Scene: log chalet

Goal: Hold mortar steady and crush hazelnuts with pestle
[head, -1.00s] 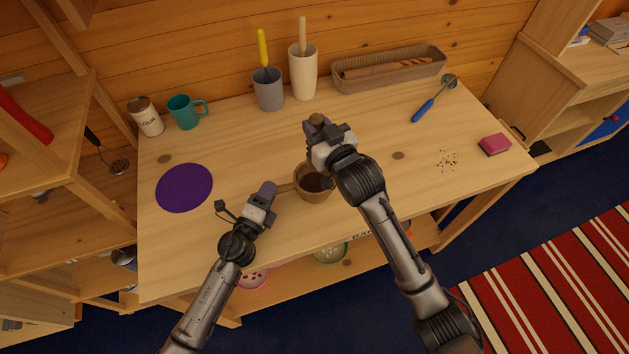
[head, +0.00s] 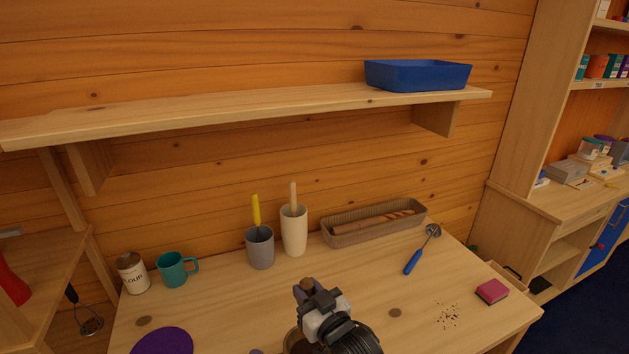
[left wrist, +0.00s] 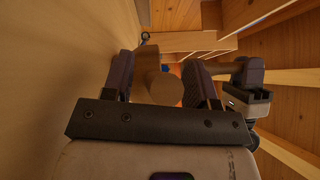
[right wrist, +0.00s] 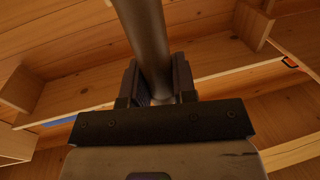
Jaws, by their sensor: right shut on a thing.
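The brown mortar (head: 293,341) stands on the wooden table at the bottom edge of the head view, mostly hidden by my right gripper (head: 309,290). That gripper is above it and shut on the pestle, whose top (head: 307,284) shows there. In the right wrist view the pestle's shaft (right wrist: 150,40) runs up from between the fingers. My left gripper (left wrist: 160,62) is almost out of the head view. The hazelnuts and the mortar's inside are hidden.
Behind stand a flour can (head: 132,273), teal mug (head: 173,271), grey cup (head: 260,249), cream vase (head: 294,232) and basket (head: 372,223). A blue-handled tool (head: 414,258), sponge (head: 491,291) and crumbs (head: 448,315) lie right. A shelf (head: 250,108) with a blue tray (head: 418,76) overhangs.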

